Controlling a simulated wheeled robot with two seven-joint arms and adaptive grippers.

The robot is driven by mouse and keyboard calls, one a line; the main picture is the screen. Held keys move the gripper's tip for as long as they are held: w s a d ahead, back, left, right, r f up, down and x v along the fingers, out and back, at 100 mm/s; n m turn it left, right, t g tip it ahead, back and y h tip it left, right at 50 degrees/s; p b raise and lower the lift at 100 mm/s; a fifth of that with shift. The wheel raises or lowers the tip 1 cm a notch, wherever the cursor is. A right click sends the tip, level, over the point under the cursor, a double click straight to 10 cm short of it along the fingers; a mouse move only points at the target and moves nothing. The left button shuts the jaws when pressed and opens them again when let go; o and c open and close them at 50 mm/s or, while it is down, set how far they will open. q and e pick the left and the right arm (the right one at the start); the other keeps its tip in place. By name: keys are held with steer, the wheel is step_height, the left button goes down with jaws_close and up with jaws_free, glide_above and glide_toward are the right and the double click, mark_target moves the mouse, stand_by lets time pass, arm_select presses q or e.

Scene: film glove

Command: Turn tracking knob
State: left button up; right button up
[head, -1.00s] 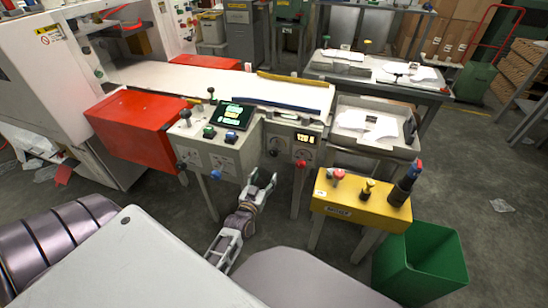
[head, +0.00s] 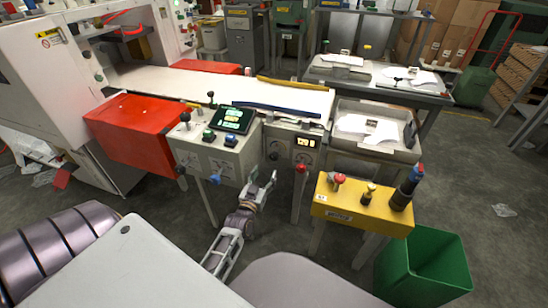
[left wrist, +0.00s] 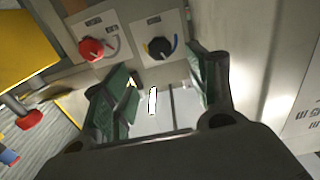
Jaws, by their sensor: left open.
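A black round knob (left wrist: 160,47) sits on a light plate with a blue and yellow arc beside it. It also shows in the head view (head: 273,155), on the front of the grey machine panel. A red knob (left wrist: 91,49) is on the neighbouring plate to its left; in the head view it is at the right (head: 301,168). My left gripper (head: 262,182) is open and empty in front of and below the panel. In the left wrist view its green-padded fingers (left wrist: 155,82) are spread, with the black knob beyond the gap, apart from both. My right gripper is not in view.
A grey control box (head: 215,150) with a screen stands left of the knobs. A yellow button box (head: 340,205) and a green bin (head: 425,262) stand to the right. A red cover (head: 130,120) is at the left. Open floor lies below the panel.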

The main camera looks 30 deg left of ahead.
mark_target(273, 158)
arm_select(q)
steer(key=shift+b+x, duration=0.8)
steer(key=shift+x, duration=2.4)
steer(key=shift+b+x, duration=0.65)
steer(key=shift+x, duration=1.65)
steer(key=shift+w, duration=0.5)
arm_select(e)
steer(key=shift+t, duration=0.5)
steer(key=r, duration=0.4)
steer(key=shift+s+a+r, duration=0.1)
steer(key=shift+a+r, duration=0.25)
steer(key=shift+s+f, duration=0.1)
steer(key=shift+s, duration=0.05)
